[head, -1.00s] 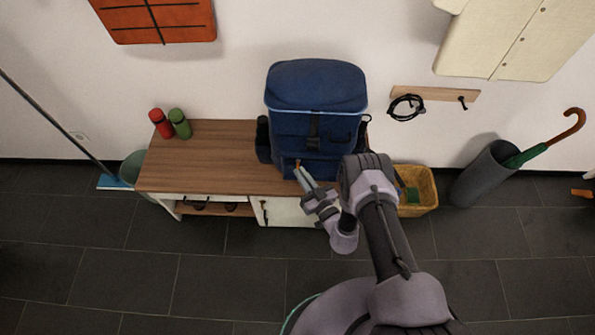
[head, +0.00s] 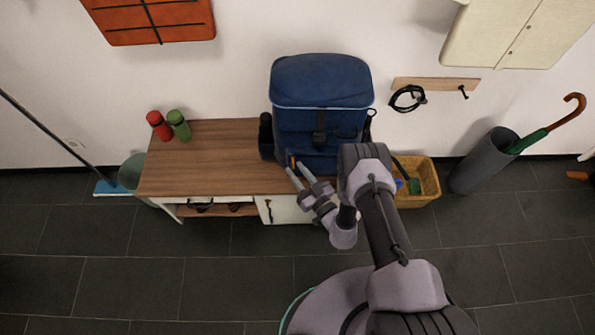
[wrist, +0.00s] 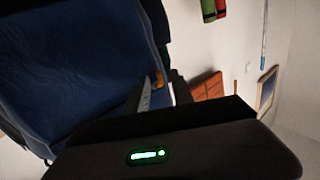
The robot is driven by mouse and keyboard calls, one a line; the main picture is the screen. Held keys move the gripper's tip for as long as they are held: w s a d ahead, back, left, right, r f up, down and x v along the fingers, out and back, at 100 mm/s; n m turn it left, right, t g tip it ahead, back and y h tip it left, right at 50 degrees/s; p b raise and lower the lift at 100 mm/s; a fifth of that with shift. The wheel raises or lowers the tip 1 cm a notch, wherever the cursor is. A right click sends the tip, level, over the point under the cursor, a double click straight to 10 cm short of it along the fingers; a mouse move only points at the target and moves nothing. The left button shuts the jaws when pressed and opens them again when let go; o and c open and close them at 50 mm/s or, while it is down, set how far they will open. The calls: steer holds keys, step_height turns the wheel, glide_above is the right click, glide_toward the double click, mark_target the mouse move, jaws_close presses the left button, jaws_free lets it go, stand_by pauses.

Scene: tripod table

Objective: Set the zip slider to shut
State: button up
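A blue backpack (head: 320,85) stands upright on the wooden bench top. A light blue line runs along its lid edge. A small orange tab (head: 292,161), which looks like the zip slider's pull, is low at the left of the pack's front; it also shows in the wrist view (wrist: 158,78). My gripper (head: 296,170) is at this lower left front, its two fingers apart, with the tab close to the fingertips. In the wrist view, my gripper (wrist: 160,90) has the tab between or just beyond its fingers; contact cannot be told. The zip track near it is too dark to read.
The bench (head: 200,165) has free top to the left, with red (head: 158,126) and green (head: 179,125) bottles at its back. A yellow basket (head: 425,190) and a grey umbrella stand (head: 480,165) are to the right. Open tiled floor lies in front.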

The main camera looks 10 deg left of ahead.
steer(key=p+v, duration=0.4)
steer(key=v, duration=1.3)
steer(key=shift+d, duration=0.2)
steer(key=shift+s+r, duration=0.1)
